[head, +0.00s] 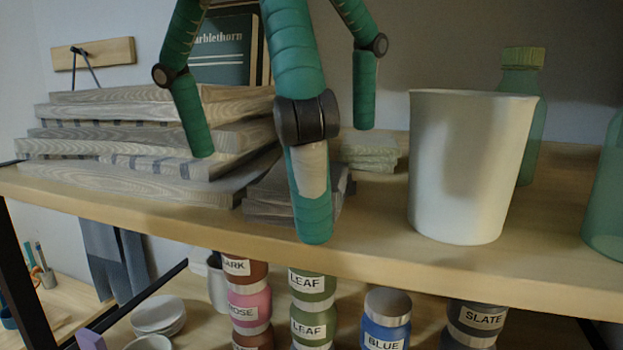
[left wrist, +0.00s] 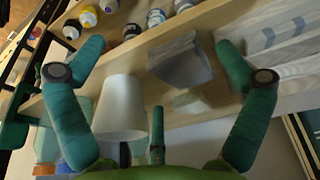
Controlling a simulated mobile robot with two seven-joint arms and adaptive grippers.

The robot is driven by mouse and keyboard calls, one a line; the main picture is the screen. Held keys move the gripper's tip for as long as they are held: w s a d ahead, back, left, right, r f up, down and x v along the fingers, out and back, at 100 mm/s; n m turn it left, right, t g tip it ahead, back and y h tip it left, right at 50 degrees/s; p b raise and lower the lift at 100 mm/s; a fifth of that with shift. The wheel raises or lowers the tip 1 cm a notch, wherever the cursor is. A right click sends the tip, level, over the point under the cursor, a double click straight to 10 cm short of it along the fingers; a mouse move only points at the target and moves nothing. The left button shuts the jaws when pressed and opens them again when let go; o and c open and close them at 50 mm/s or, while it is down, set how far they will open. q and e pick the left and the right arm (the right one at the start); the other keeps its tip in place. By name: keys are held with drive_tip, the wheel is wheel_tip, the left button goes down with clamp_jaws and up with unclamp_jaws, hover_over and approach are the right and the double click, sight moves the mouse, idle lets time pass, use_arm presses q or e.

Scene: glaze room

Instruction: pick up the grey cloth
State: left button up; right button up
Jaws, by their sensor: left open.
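The grey cloth (head: 262,207) is a folded stack near the front edge of the wooden shelf, between the striped cloth pile and the white cup. One finger of my left gripper (head: 290,165) hangs in front of it and hides part of it. In the left wrist view the grey cloth (left wrist: 180,62) shows between the spread fingers, nearer the right one. My left gripper (left wrist: 160,70) is open, with nothing between its three green fingers. I cannot tell whether a finger touches the cloth. My right gripper is not in view.
A tall white cup (head: 465,170) stands to the right on the shelf (head: 375,235). A pile of striped folded cloths (head: 90,165) is at left. A pale green folded cloth (head: 368,150) lies behind. A green bottle (head: 530,120) stands behind the cup. Labelled jars (head: 387,318) are below.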

use_arm(q)
drive_tip(key=w, duration=0.2)
drive_tip(key=w+d+p, duration=0.1)
drive_tip(key=w, duration=0.1)
drive_tip(key=shift+w+d+r, duration=0.1)
drive_tip(key=shift+w, duration=0.15)
drive_tip(key=x, duration=0.2)
drive_tip(key=shift+w+d+f, duration=0.1)
drive_tip(key=shift+f, duration=0.2)
drive_tip(key=shift+w+f, duration=0.1)
drive_tip(key=shift+f, duration=0.2)
drive_tip(key=c, duration=1)
